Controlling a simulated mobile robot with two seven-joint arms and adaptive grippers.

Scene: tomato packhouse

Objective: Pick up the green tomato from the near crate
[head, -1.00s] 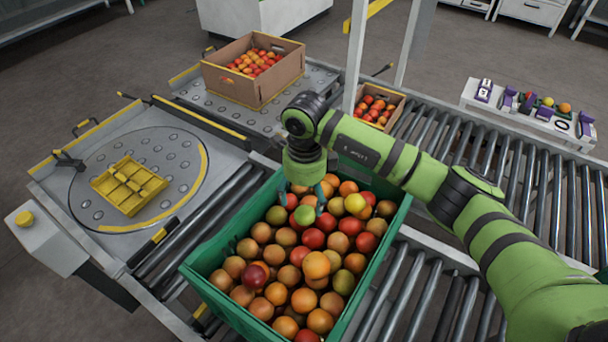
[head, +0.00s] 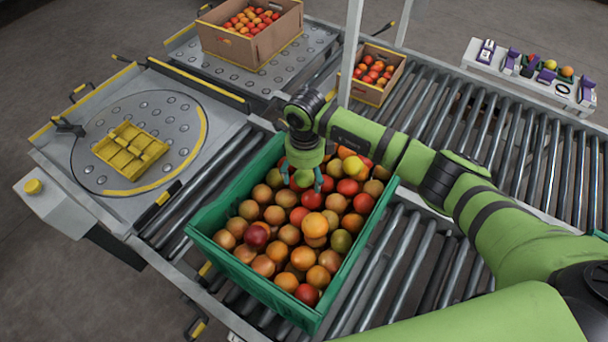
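The green tomato (head: 304,179) lies in the upper part of the near crate (head: 209,250), a green crate full of orange, red and yellowish tomatoes. My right gripper (head: 302,180) points down into the crate, with its teal fingers on either side of the green tomato. The fingers look spread, and I see no clear contact with it. The gripper body hides the tomato's upper side. My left gripper is not in view.
A cardboard box of tomatoes (head: 229,45) stands at the back, with a smaller box (head: 367,92) to its right. A yellow divided insert (head: 130,150) lies on the round turntable. A metal post (head: 351,50) rises behind my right arm. Rollers flank the crate.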

